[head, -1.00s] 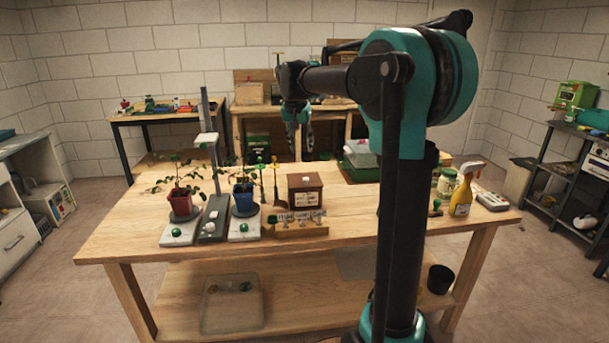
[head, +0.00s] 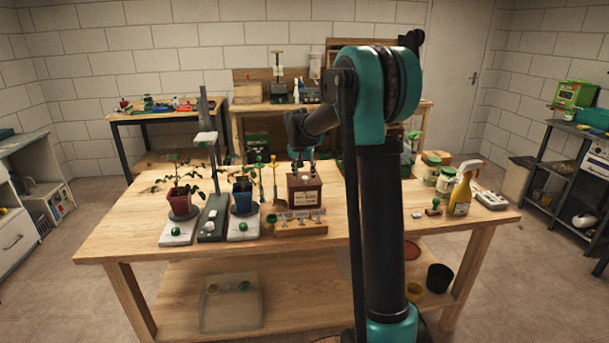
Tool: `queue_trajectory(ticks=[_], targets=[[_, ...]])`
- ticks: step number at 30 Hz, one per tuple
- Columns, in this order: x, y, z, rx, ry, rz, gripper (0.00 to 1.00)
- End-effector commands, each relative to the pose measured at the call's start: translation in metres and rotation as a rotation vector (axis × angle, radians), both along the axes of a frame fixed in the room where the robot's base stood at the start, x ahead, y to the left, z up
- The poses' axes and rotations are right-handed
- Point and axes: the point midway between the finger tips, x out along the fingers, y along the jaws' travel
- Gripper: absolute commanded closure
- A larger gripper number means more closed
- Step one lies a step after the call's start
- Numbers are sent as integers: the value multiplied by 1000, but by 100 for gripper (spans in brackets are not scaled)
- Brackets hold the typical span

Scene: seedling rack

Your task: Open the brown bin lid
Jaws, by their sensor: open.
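The brown bin (head: 304,195) is a small box with a pale label on its front. It stands on the wooden table, left of my arm, behind a small wooden rack. Its lid (head: 297,182) looks shut, with a pale knob on top. My gripper (head: 303,164) hangs just above and behind the lid, pointing down, with its fingers apart and empty. Whether the fingertips touch the knob is too small to tell.
A low wooden rack (head: 300,222) with labels stands in front of the bin. A blue pot (head: 242,197) and a red pot (head: 179,203) with plants stand on the left. A yellow spray bottle (head: 461,195) and jars stand on the right. The table's front is clear.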

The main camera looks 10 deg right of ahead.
Motion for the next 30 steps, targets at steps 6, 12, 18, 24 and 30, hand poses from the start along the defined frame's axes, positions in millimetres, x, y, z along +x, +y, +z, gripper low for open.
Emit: queue_trajectory(ticks=[6,12,18,24,30], targets=[[0,0,-1,0,0,0,58],[0,0,-1,0,0,0,74],[0,0,-1,0,0,0,99],[0,0,-1,0,0,0,100],[1,0,0,0,5,-1,100]])
